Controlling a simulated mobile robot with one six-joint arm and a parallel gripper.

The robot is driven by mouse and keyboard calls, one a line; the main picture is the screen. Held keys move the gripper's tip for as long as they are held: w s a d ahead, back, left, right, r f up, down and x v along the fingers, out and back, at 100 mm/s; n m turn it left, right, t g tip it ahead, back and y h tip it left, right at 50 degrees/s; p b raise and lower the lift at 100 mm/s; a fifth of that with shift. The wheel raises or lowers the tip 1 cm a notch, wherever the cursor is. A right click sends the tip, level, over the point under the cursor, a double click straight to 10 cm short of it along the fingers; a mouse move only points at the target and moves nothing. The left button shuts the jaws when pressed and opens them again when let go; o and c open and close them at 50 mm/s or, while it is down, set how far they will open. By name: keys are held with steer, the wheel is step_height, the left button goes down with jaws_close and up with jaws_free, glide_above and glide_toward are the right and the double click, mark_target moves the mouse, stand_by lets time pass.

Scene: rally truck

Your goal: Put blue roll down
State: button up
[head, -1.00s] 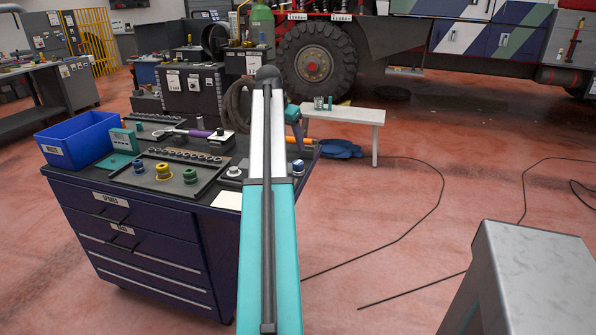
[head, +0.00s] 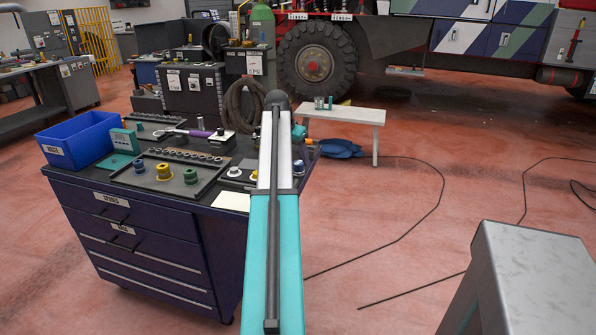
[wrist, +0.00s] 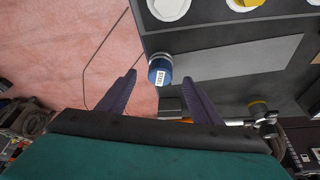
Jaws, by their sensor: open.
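A blue roll (wrist: 160,72) with a white label and a pale grey end is close to the cart top's edge in the wrist view. My gripper (wrist: 160,80) is open, its two dark purple fingers apart on either side below the roll in the picture. The roll looks clear of both fingers. I cannot tell how far beyond the fingertips it lies. In the head view my own arm hides most of the gripper. A blue spool (head: 139,166) also stands on the tray on the cart, beside a yellow and a green one.
The dark blue cart (head: 150,245) carries a blue bin (head: 80,140), a spool tray (head: 190,185) and white discs (head: 234,172). A grey bench (head: 345,116) stands behind. Cables lie on the open floor at right. A grey block (head: 535,270) is at front right.

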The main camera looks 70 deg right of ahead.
mark_target(298, 163)
steer(key=shift+f, duration=0.1)
steer(key=shift+p+x, duration=0.3)
steer(key=shift+x, duration=2.2)
steer(key=c, duration=1.3)
steer(key=shift+c, duration=0.2)
steer(key=shift+r, duration=1.8)
steer(key=s+a+b, duration=0.1)
steer(key=s+a, duration=0.1)
steer(key=a, duration=0.5)
steer(key=s+a+r, duration=0.1)
steer(key=s+a, duration=0.2)
steer(key=a, duration=0.5)
steer(key=shift+r+b, duration=0.2)
steer(key=shift+b, duration=0.15)
steer(key=shift+a, duration=0.1)
